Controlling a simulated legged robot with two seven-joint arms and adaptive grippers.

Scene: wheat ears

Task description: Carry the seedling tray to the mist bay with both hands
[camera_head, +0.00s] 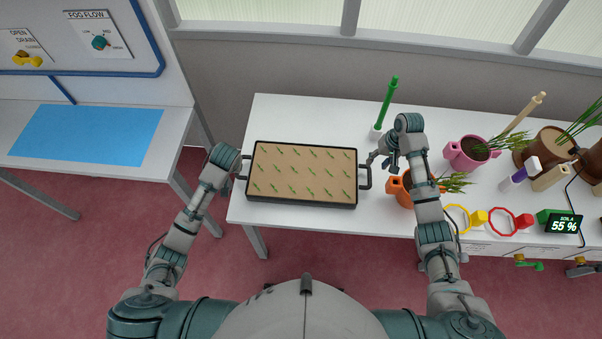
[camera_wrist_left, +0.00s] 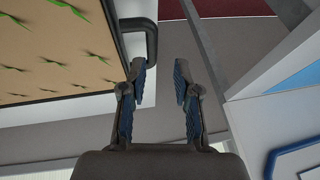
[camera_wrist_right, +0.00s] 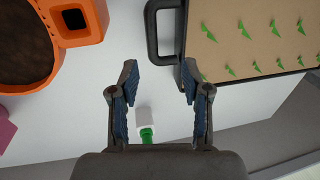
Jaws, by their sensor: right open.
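The seedling tray (camera_head: 302,204) is black-rimmed with brown soil and rows of small green seedlings. It lies flat on the white table, with a handle at each end. My left gripper (camera_wrist_left: 160,75) is open beside the tray's left handle (camera_wrist_left: 152,38), which is just ahead of one fingertip. My right gripper (camera_wrist_right: 159,76) is open, and the right handle (camera_wrist_right: 150,30) lies just ahead of its fingertips. In the head view the left fingers are mostly hidden by the wrist. A blue mat (camera_head: 88,134) lies on the left bench, below a panel with a fog-flow dial (camera_head: 100,42).
An orange pot (camera_head: 397,190) stands close to my right wrist, with a green-handled tool (camera_head: 388,100) behind it. A pink pot (camera_head: 468,155) and several coloured items crowd the table's right side. A floor gap separates the table from the left bench (camera_head: 180,120).

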